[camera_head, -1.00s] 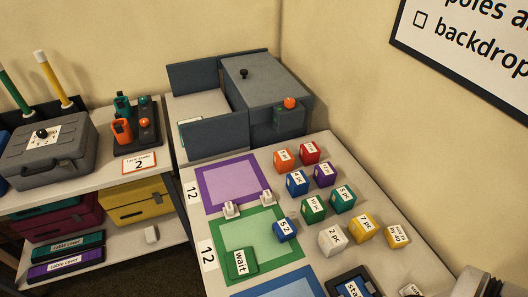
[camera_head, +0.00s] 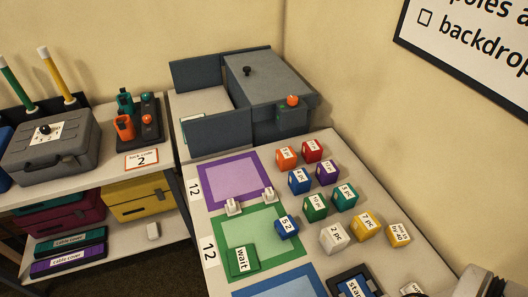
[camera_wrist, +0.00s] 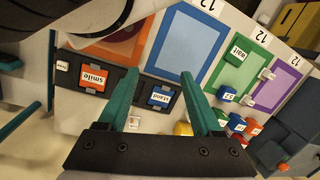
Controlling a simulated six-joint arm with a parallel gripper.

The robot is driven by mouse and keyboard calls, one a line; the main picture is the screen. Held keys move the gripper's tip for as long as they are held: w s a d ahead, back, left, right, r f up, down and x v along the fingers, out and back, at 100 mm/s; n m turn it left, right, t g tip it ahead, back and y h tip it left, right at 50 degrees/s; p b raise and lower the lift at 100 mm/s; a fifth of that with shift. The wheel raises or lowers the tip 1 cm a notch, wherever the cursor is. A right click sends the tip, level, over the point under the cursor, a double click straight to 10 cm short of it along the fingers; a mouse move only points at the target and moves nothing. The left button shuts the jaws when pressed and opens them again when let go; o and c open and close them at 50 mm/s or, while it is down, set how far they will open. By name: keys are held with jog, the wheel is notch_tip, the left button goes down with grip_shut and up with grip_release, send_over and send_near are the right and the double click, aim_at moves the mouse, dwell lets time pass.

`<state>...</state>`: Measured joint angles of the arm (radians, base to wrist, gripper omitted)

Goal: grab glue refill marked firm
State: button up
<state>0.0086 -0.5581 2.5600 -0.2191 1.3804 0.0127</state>
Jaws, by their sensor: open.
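No item with a readable "firm" mark shows in either view, and I cannot tell any glue refill apart. My gripper (camera_wrist: 157,74) shows in the wrist view, with two teal fingers spread apart and nothing between them. It hangs over the table near a blue "stand" tile (camera_wrist: 161,97) and an orange "smile" tile (camera_wrist: 94,77). My gripper's fingers do not show in the head view. Several small labelled cubes stand on the table, such as a red one (camera_head: 312,151), a white one (camera_head: 334,238) and a yellow one (camera_head: 367,226); most labels are too small to read.
A purple mat (camera_head: 207,188) and a green mat (camera_head: 220,225) lie on the table; a green "wait" tile (camera_head: 243,261) is on the green one. A grey box (camera_head: 270,75) stands at the back. A side shelf (camera_head: 75,179) holds a grey case (camera_head: 48,145) and coloured boxes.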

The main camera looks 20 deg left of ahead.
jog(key=w+a+f+n+t, duration=0.2)
jog(key=w+f+n+t, duration=0.15)
jog(key=w, duration=0.55)
jog(key=w+a+f+n+t, duration=0.1)
jog(key=w+f+n+t, duration=0.1)
jog(key=w+f+n, duration=0.45)
jog(key=n+t+y, duration=0.2)
jog(key=n+y, duration=0.5)
jog(key=y, duration=0.1)
send_near(233, 204)
jog(key=shift+g, duration=0.25)
jog(key=x, duration=0.9)
jog(key=shift+w, duration=0.15)
grip_shut()
